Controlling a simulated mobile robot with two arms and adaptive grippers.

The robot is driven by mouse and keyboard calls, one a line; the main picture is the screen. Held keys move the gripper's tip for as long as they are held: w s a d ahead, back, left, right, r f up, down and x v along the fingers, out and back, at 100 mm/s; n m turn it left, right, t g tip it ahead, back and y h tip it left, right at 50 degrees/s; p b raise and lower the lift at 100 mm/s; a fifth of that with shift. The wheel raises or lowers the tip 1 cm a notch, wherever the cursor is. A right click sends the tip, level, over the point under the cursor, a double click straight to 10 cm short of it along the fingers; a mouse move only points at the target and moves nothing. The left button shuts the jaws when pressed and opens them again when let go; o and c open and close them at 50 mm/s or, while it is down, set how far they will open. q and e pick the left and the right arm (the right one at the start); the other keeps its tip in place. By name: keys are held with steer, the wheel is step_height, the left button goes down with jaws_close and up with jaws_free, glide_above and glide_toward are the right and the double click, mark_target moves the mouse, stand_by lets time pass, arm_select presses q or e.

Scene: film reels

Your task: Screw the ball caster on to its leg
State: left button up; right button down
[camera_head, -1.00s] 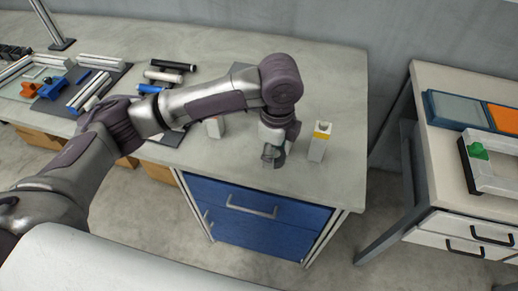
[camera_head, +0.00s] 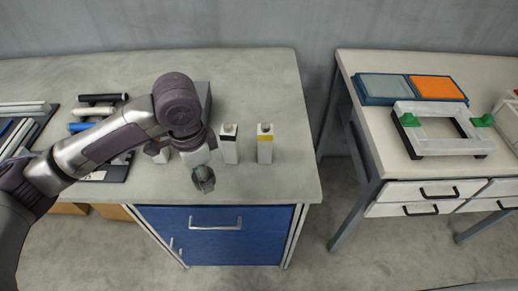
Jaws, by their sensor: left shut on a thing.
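My left gripper (camera_head: 204,180) hangs over the front part of the grey workbench, fingers pointing down. It is shut on a small dark grey thing, probably the ball caster, which its fingers mostly hide. To its right stand two upright white blocks, one with a black band (camera_head: 229,150) and one with a yellow band (camera_head: 265,150), each with a round grey piece in its top. A further white block (camera_head: 157,152) is partly hidden behind my left arm. A light grey rectangular frame (camera_head: 447,149) with green clamps lies on the right table. I cannot make out the leg. My right gripper is out of view.
The workbench (camera_head: 270,185) is bare at its front right. Black, white and blue rollers (camera_head: 82,127) lie at its left. A gap of floor separates it from the right table (camera_head: 385,155). A blue tray (camera_head: 372,97) with grey and orange panels lies there.

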arm_select(q)
steer(key=s+a+r+n, duration=0.1)
steer(key=s+a+n, duration=0.4)
steer(key=a+n, duration=0.3)
steer(key=shift+s+a+n, duration=0.15)
steer(key=shift+s+n, duration=0.1)
steer(key=shift+n, duration=2.15)
